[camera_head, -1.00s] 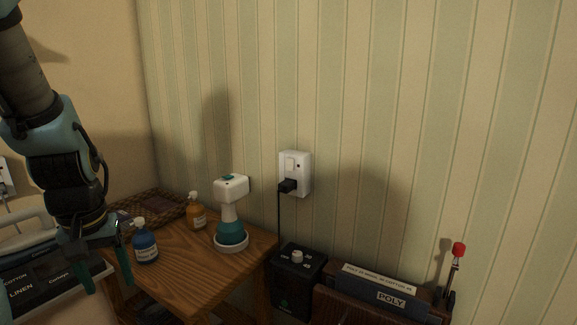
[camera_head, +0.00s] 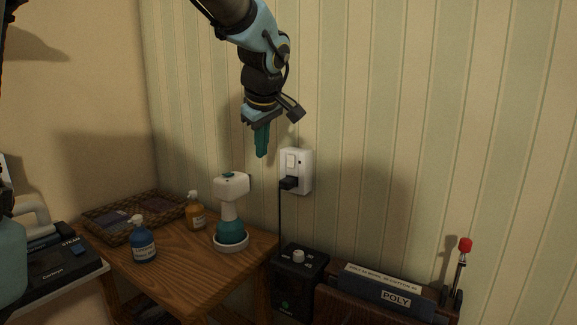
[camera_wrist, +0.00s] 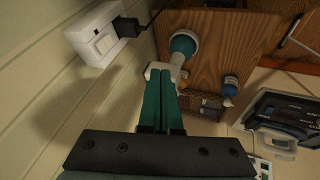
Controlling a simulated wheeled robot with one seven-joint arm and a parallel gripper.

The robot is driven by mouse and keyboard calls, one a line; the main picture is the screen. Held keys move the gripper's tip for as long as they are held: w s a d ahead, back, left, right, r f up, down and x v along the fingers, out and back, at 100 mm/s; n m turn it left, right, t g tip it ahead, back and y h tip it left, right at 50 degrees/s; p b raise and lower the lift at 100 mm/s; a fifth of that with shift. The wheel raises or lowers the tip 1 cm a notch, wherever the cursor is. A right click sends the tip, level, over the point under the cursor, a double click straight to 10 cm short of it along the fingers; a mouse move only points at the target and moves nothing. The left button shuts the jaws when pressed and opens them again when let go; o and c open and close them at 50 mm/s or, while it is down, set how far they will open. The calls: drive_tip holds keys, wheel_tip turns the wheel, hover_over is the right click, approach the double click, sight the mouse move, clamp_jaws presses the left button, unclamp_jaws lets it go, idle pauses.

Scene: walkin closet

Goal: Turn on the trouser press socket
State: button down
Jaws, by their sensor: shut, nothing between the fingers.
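A white wall socket (camera_head: 303,163) with a rocker switch (camera_head: 291,161) sits on the striped wall. A black plug (camera_head: 289,184) is in its lower part, and its cord hangs down. The socket (camera_wrist: 97,36), its switch (camera_wrist: 104,43) and the plug (camera_wrist: 128,26) also show at the upper left of the wrist view. My gripper (camera_head: 262,155) has its teal fingers together, empty and pointing down. It is up and to the left of the socket in the head view, apart from it. In the wrist view the closed fingers (camera_wrist: 160,72) are right of the socket.
A wooden table (camera_head: 190,262) below holds a white-and-teal steamer (camera_head: 231,212), a blue bottle (camera_head: 143,243), an amber bottle (camera_head: 196,212) and a woven tray (camera_head: 97,224). A black box with a knob (camera_head: 298,283) and a press labelled POLY (camera_head: 380,288) stand right.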

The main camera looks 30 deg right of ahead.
sight(291, 161)
drive_tip(key=shift+n+h, duration=0.3)
drive_tip(key=shift+n, duration=0.1)
drive_tip(key=d+r, duration=0.1)
drive_tip(key=s+d, duration=0.1)
drive_tip(key=d, duration=0.1)
drive_tip(key=d+r, duration=0.1)
drive_tip(key=shift+s+d+r, duration=0.15)
drive_tip(key=shift+s+r, duration=0.2)
drive_tip(key=shift+s, duration=0.05)
drive_tip(key=shift+f, duration=0.1)
drive_tip(key=shift+w+d+f+p, duration=0.9)
drive_tip(key=shift+w+f, duration=0.3)
drive_tip(key=shift+f, duration=0.2)
drive_tip(key=shift+w+d+f+p, duration=0.9)
drive_tip(key=shift+w+f, duration=0.3)
drive_tip(key=shift+f, duration=0.25)
drive_tip(key=shift+w+d+f+p, duration=0.9)
drive_tip(key=shift+w+f, duration=0.3)
drive_tip(key=shift+f, duration=0.2)
drive_tip(key=shift+d, duration=0.1)
drive_tip(key=shift+f+b, duration=0.15)
drive_tip(key=shift+b, duration=0.25)
